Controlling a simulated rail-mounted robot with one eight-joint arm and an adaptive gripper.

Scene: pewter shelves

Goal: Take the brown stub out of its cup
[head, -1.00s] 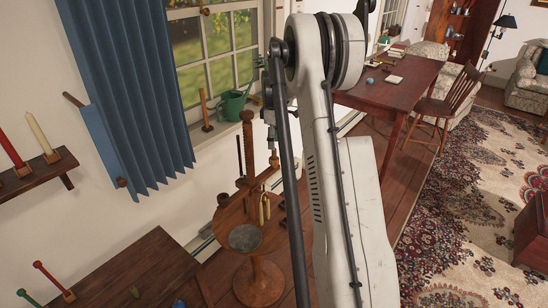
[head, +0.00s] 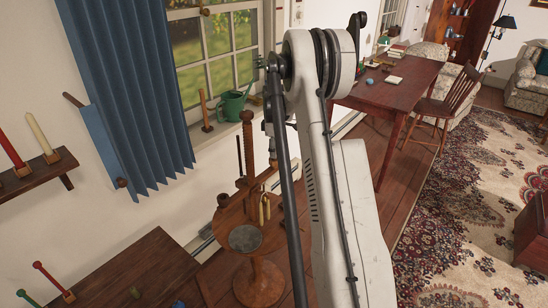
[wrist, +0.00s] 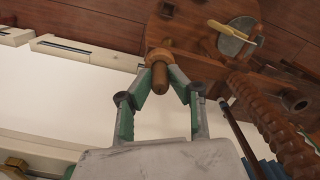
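The brown stub (wrist: 160,77) is in the middle of the wrist view, its rounded end toward my palm. Its other end meets the small orange-brown wooden cup (wrist: 158,55), so its depth in the cup is hidden. My gripper (wrist: 161,70) has green-sided fingers on both sides of the stub, near the cup rim. The fingertips appear to touch the stub's sides. In the head view, the gripper is small and partly hidden behind my arm, beside the window, and the stub cannot be made out clearly there.
A spiral wooden post (head: 247,145) stands close by; it is large at the right of the wrist view (wrist: 277,125). A green watering can (head: 232,106) stands on the windowsill.

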